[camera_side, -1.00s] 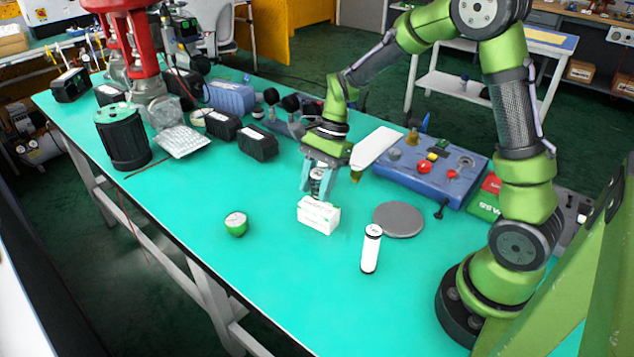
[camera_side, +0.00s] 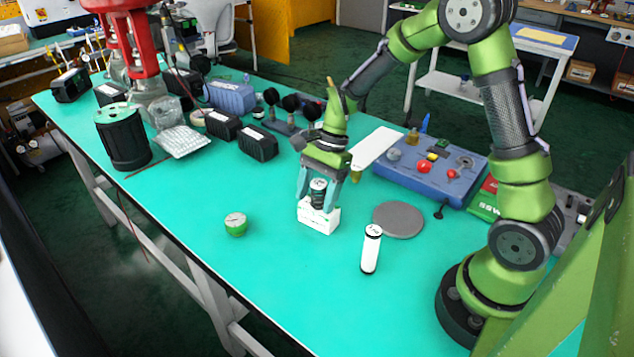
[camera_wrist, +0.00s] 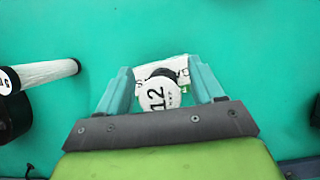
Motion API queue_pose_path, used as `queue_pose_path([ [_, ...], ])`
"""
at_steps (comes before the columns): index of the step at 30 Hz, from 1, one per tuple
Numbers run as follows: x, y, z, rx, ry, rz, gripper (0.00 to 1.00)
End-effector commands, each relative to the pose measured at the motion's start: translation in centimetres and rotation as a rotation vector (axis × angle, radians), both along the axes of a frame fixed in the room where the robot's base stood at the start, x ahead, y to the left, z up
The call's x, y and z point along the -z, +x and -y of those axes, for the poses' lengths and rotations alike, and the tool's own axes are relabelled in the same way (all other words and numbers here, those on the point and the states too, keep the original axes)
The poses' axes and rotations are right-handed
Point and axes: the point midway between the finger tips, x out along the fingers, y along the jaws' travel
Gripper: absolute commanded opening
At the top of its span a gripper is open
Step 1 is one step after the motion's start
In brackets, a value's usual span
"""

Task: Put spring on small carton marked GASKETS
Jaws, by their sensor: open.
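The spring (camera_side: 318,188), a short dark cylinder with a pale top, stands upright on the small white carton (camera_side: 318,220). In the wrist view the spring's white end (camera_wrist: 158,96) shows a "12", and part of the carton (camera_wrist: 177,62) shows beyond it. The carton's print is too small to read. My gripper (camera_side: 318,196) is low over the carton, pointing down, with its two pale blue fingers on either side of the spring. The fingers (camera_wrist: 160,75) are open; I cannot tell whether either one still touches the spring.
A white cylinder (camera_side: 371,250) stands to the right of the carton, and a grey disc (camera_side: 398,220) lies behind it. A small green pot (camera_side: 236,224) is at left. A blue control box (camera_side: 430,172) stands at the back right. The front of the mat is clear.

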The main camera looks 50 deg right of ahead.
Motion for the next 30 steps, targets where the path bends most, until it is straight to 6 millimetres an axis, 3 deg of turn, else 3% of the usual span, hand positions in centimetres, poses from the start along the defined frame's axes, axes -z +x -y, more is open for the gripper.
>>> queue_pose_path([
  [5, -1.3, 0.1, 0.4, 0.001, -0.001, 0.005, 0.67],
  [15, -7.8, 0.1, 3.2, 0.001, -0.002, 0.006, 0.67],
  [21, -10.5, 0.1, 4.3, 0.000, -0.001, 0.003, 0.67],
  [26, -11.8, -0.3, 4.3, -0.022, -0.008, 0.024, 0.67],
  [30, -14.1, -2.2, 3.0, -0.162, -0.056, 0.156, 0.67],
])
